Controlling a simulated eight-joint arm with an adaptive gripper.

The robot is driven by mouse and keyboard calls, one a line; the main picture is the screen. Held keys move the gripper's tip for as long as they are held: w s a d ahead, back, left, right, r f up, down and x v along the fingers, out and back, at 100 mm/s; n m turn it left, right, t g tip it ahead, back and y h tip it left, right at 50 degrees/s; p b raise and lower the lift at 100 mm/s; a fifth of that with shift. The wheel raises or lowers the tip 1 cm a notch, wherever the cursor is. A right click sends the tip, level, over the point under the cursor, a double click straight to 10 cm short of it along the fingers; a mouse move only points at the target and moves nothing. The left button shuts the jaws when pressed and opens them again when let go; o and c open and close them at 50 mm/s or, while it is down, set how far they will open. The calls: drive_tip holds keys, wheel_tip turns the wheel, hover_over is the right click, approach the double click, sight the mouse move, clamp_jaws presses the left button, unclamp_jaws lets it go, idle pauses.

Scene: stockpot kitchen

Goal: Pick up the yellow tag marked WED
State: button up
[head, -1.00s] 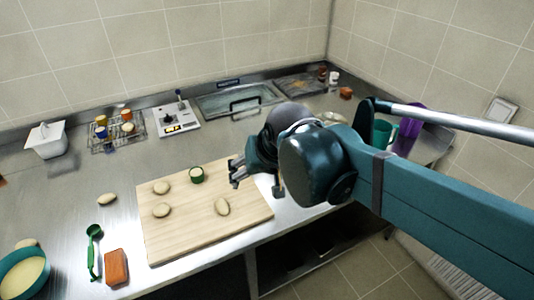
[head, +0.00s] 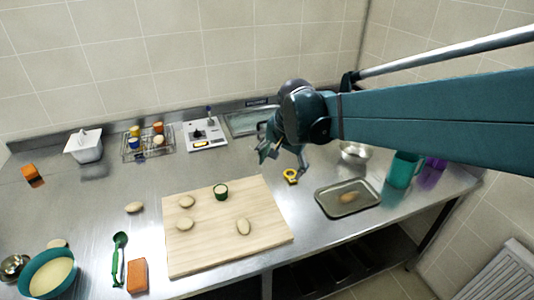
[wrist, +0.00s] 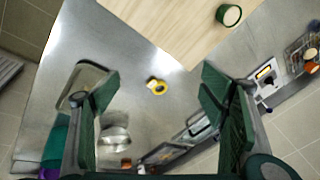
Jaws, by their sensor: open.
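A small yellow object (head: 291,176) with a dark patch lies on the steel counter, just right of the cutting board. It also shows in the wrist view (wrist: 157,86), roughly midway between my fingers, with a pale piece beside it. It may be the yellow tag; no WED lettering is readable at this size. My gripper (head: 283,156) is above the counter near the board's back right corner, close to the yellow object in the head view. In the wrist view my gripper (wrist: 146,88) has its fingers wide apart with nothing held, and the yellow object lies apart below them.
The wooden board (head: 200,255) carries several pale oval pieces and a green cup (head: 221,191). A metal tray (head: 327,205) holding one pale piece is to the right. A steel pot (head: 355,152) and a teal mug (head: 403,170) stand beyond. A white device (head: 206,134) stands at the back.

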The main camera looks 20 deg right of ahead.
drive_tip(key=w+d+f+m+g+p, duration=0.2)
drive_tip(key=w+d+f+m, duration=0.4)
drive_tip(key=w+f, duration=0.2)
drive_tip(key=w+d+f+m+g+p, duration=0.1)
drive_tip(key=w+d+f+m+p, duration=0.2)
drive_tip(key=w, duration=0.8)
drive_tip(key=d+f+m, duration=0.2)
drive_tip(key=d+f, duration=0.2)
drive_tip(key=f, duration=0.1)
drive_tip(key=shift+d+m+g, duration=0.3)
drive_tip(key=shift+m+g, duration=0.1)
drive_tip(key=shift+w, duration=0.1)
drive_tip(key=shift+f, duration=1.2)
drive_tip(key=shift+f, duration=0.15)
drive_tip(key=shift+f, duration=2.45)
